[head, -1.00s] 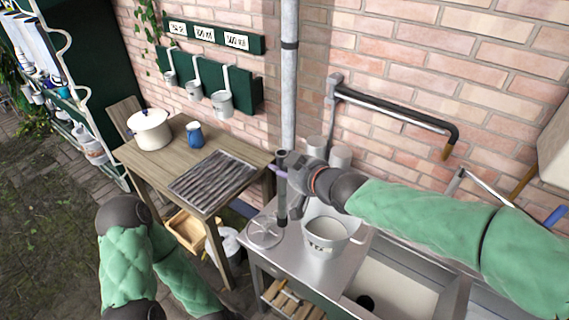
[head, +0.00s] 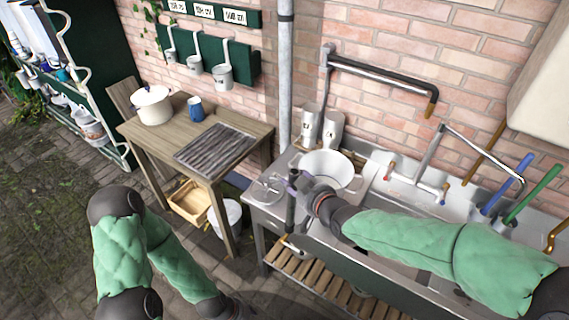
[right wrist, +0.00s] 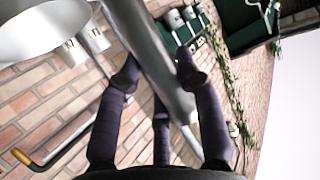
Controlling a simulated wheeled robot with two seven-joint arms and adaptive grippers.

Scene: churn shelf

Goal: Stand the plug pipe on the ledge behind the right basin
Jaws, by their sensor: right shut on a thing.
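My right gripper (head: 297,186) is shut on the plug pipe (head: 291,213), a dark grey tube held roughly upright at the left end of the sink unit. In the right wrist view the grey pipe (right wrist: 150,50) runs slanting between the dark fingers. The steel ledge (head: 405,190) runs along the brick wall behind the sink, with taps on it. My right arm hides much of the basins, so I cannot make out the right basin clearly. My left arm comes in at lower left; its gripper is dark and cut by the bottom edge.
A bent tap (head: 432,155) and upright blue (head: 508,183) and green (head: 532,192) tubes stand to the right. A wooden table (head: 160,133) with pot and mug is on the left.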

